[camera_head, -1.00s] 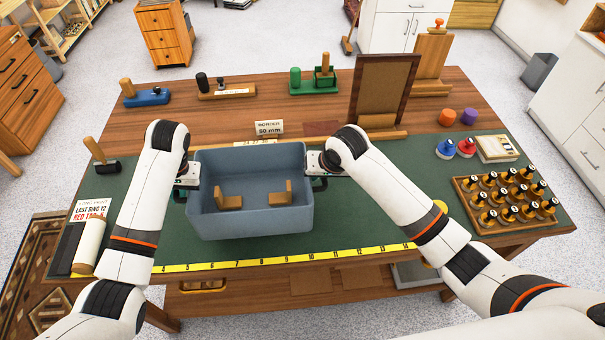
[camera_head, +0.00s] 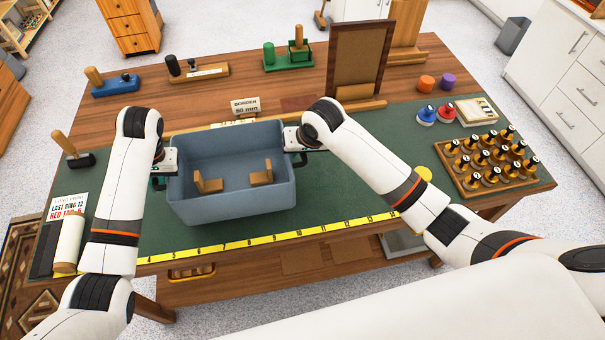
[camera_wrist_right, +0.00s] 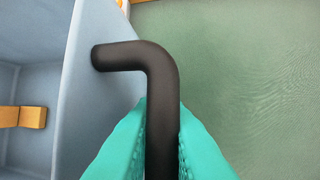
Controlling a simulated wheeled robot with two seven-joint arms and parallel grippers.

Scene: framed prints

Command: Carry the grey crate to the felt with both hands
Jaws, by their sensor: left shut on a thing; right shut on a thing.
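The grey-blue open crate (camera_head: 235,206) is over the green felt (camera_head: 335,205) on the bench; I cannot tell whether its base touches the felt. Two wooden corner pieces (camera_head: 208,184) (camera_head: 261,178) are inside it. My left gripper (camera_head: 162,181) is at the crate's left side, shut on that side's handle, which is mostly hidden. My right gripper (camera_head: 299,157) is at the right side. In the right wrist view its teal fingers (camera_wrist_right: 162,140) are shut around the crate's black bent handle (camera_wrist_right: 150,58), beside the crate wall (camera_wrist_right: 95,85).
A yellow measuring tape (camera_head: 262,242) runs along the front edge. A bottle rack (camera_head: 480,188) and coloured stamps (camera_head: 427,116) stand at right. A wooden frame (camera_head: 357,60) and a sign (camera_head: 245,106) stand behind. The felt right of the crate is partly clear.

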